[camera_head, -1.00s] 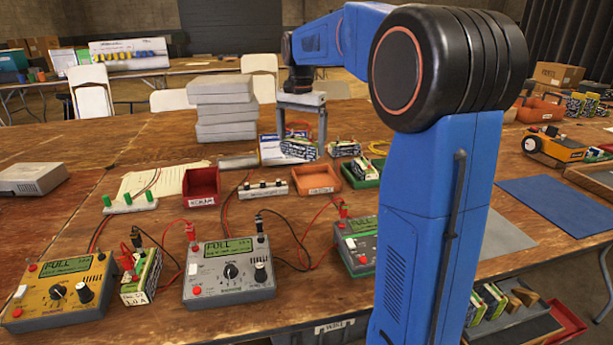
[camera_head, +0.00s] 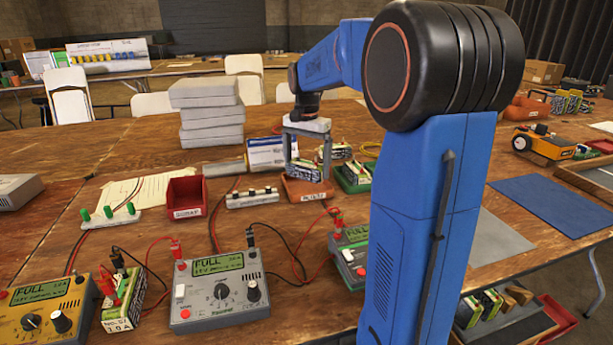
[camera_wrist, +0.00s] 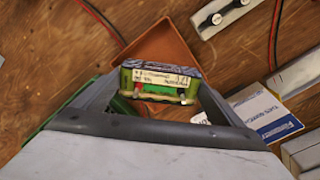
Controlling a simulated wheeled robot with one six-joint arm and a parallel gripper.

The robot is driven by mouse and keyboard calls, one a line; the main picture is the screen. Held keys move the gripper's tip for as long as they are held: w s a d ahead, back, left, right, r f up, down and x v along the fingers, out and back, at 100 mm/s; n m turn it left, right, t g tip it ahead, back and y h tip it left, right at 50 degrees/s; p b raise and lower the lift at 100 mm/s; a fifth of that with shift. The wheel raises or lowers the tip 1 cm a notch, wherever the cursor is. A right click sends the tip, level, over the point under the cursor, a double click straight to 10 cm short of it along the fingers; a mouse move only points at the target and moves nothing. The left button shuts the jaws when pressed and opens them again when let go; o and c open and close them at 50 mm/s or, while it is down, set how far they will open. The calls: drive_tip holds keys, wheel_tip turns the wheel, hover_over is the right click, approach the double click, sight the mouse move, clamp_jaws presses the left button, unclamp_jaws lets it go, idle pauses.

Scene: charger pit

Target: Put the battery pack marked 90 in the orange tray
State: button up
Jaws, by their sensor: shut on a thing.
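My gripper (camera_head: 306,160) is shut on a battery pack (camera_head: 305,171) with green and dark sides and a pale label. In the wrist view the pack (camera_wrist: 160,82) sits between the fingers of my gripper (camera_wrist: 160,88). I cannot read a 90 on it. The orange tray (camera_head: 307,191) is directly below the pack in the head view. In the wrist view the tray (camera_wrist: 158,45) shows behind and under the pack. I cannot tell whether the pack touches the tray. The tray's floor is partly hidden by the pack.
A red bin (camera_head: 185,195) stands to the left and a green tray (camera_head: 353,180) with packs to the right. A white switch strip (camera_head: 252,198) lies beside the orange tray. A stack of grey boxes (camera_head: 210,112) stands behind. Chargers (camera_head: 218,290) with cables fill the front.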

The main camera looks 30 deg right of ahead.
sight(307, 175)
drive_tip(key=shift+f, duration=1.8)
drive_tip(key=shift+f, duration=0.1)
drive_tip(key=o, duration=1.3)
drive_tip(key=shift+o, duration=0.2)
wheel_tip(307, 175, up, 12)
drive_tip(key=shift+r, duration=0.1)
